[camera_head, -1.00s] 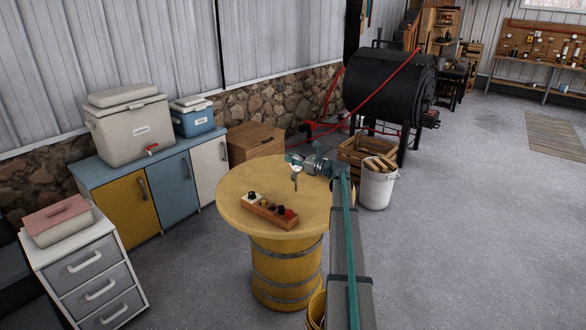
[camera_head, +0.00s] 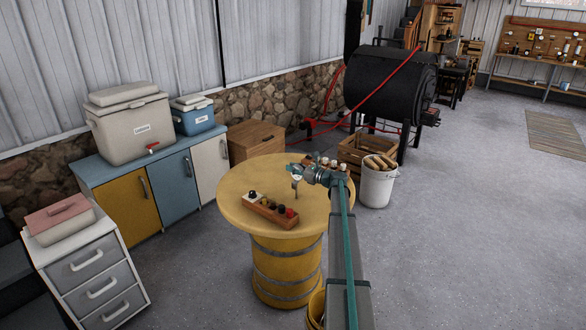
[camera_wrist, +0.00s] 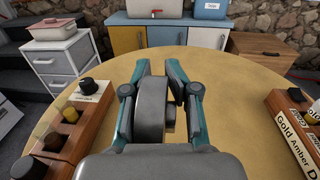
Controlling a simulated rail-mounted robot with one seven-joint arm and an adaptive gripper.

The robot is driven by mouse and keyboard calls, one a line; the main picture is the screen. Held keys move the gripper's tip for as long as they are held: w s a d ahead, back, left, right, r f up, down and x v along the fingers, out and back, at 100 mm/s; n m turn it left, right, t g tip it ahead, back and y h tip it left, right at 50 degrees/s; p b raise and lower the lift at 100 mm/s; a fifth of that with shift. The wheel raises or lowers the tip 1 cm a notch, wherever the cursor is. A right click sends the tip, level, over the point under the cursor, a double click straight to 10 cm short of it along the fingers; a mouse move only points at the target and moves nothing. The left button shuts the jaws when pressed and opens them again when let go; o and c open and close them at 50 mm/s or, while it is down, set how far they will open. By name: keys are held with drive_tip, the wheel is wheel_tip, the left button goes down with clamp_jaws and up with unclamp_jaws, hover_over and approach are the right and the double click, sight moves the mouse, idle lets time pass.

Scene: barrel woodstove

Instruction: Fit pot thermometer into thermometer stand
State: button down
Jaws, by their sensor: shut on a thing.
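My gripper (camera_wrist: 160,75) is shut on a grey round-bodied thing (camera_wrist: 150,112), seen edge-on between the fingers, which I take to be the pot thermometer. A small brown-bronze part shows at its right side. In the head view my gripper (camera_head: 302,173) is above the yellow barrel table, and the thermometer (camera_head: 295,187) hangs below it with a thin stem. A wooden rack (camera_head: 268,217) with several knob-like tops lies to the left and in front of it. The rack also shows at left in the wrist view (camera_wrist: 92,122). I cannot tell which piece is the thermometer stand.
The round yellow table top (camera_head: 237,180) is bare around the racks. A second wooden rack (camera_wrist: 292,128), labelled "Gold", "Amber" and partly "Dark", stands at right in the wrist view. Behind the table are a wooden crate (camera_head: 352,150), a white bucket (camera_head: 376,190) and a black barrel stove (camera_head: 390,85).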

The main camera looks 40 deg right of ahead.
drive_tip(key=shift+f, duration=0.15)
drive_tip(key=c, duration=0.9)
unclamp_jaws()
drive_tip(key=shift+s+r, duration=0.1)
drive_tip(key=shift+r, duration=0.1)
drive_tip(key=b+v, duration=0.2)
drive_tip(key=v, duration=0.8)
drive_tip(key=shift+s, duration=0.35)
drive_tip(key=shift+o, duration=0.5)
drive_tip(key=shift+s+d, duration=0.35)
drive_tip(key=shift+s, duration=0.15)
